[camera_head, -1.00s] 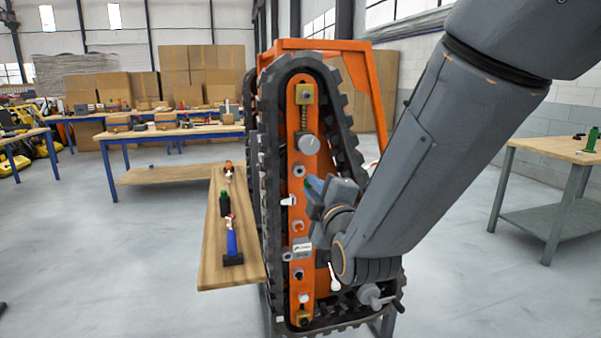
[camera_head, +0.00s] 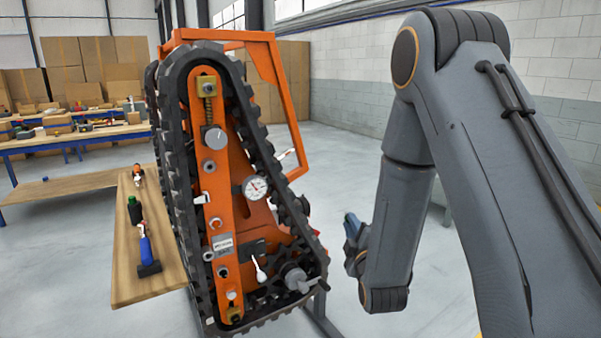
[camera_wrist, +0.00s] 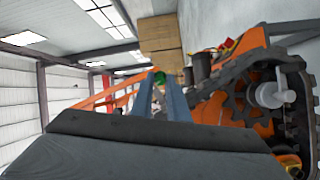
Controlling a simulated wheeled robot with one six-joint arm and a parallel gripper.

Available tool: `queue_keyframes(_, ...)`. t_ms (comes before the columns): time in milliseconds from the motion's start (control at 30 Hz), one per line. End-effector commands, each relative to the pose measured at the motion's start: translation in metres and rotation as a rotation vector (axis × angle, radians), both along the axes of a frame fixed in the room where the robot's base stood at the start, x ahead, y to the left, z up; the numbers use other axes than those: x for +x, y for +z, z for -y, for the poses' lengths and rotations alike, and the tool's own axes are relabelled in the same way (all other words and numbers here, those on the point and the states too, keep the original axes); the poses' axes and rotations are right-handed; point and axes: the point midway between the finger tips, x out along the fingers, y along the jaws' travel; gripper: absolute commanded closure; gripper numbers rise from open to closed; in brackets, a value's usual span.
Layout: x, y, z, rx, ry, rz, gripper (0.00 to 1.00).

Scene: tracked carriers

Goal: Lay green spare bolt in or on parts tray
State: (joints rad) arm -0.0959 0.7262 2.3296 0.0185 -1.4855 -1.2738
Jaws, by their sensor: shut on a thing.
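My gripper (camera_head: 352,228) is to the right of the tracked carrier in the head view, apart from it, with my forearm behind it. In the wrist view my gripper (camera_wrist: 158,88) has its blue-grey fingers shut on a small green piece, the green spare bolt (camera_wrist: 160,77), at the fingertips. The bolt is mostly hidden by the fingers, and only a trace of green shows in the head view. I cannot make out the parts tray in either view.
The tracked carrier (camera_head: 207,160), with black track and orange frame, stands left of my gripper. A wooden shelf (camera_head: 150,285) beside it holds a green bottle (camera_head: 134,210) and a blue-handled tool (camera_head: 146,250). Open floor lies right of the carrier; my arm hides much of that side.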

Motion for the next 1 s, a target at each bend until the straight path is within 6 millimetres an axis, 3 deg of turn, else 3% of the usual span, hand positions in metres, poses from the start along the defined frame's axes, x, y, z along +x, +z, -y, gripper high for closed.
queue_keyframes(33,-0.001,-0.01,0.018,0.001,-0.025,-0.004,1.0)
queue_keyframes(100,-0.002,-0.019,0.034,0.003,-0.048,-0.003,1.0)
queue_keyframes(267,-0.005,-0.03,0.053,0.005,-0.074,-0.001,1.0)
queue_keyframes(367,-0.008,-0.041,0.056,0.006,-0.079,-0.004,1.0)
queue_keyframes(567,-0.023,-0.087,0.056,0.005,-0.078,-0.008,1.0)
queue_keyframes(800,-0.055,-0.148,0.055,0.006,-0.078,-0.007,1.0)
queue_keyframes(1000,-0.076,-0.178,0.055,0.006,-0.078,-0.003,1.0)
